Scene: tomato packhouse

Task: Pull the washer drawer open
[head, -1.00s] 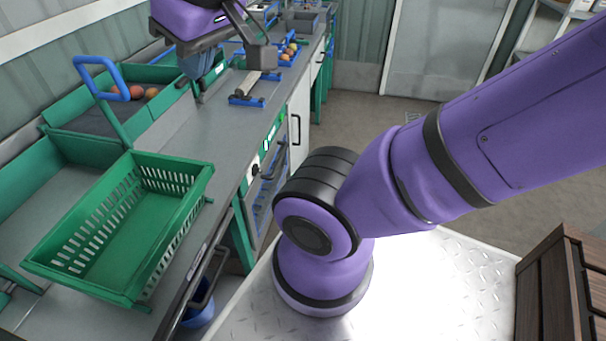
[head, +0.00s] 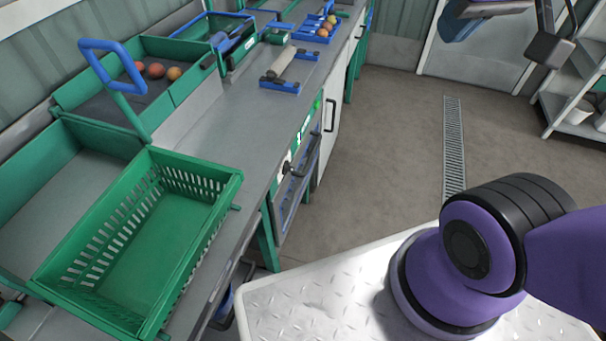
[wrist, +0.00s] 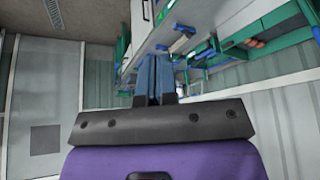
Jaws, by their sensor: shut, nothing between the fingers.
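The washer drawer (head: 288,208) is under the long counter in the head view, seen at a steep angle below a control strip (head: 303,140) with green marks and a dark knob. It has a dark bar handle and blue showing in its front. It looks flush with the counter front, so it appears shut. My gripper (wrist: 155,62) has its two blue fingers together and empty in the wrist view. In the head view its blue fingers (head: 460,24) show at the top right edge, well apart from the drawer. I cannot pick out the drawer clearly in the wrist view.
A green slotted crate (head: 60,262) stands on the near counter. Behind it is a green bin (head: 190,85) with several tomatoes. A white cupboard door (head: 334,140) with a dark handle is beyond the drawer. The floor with a drain grate (head: 453,150) is clear.

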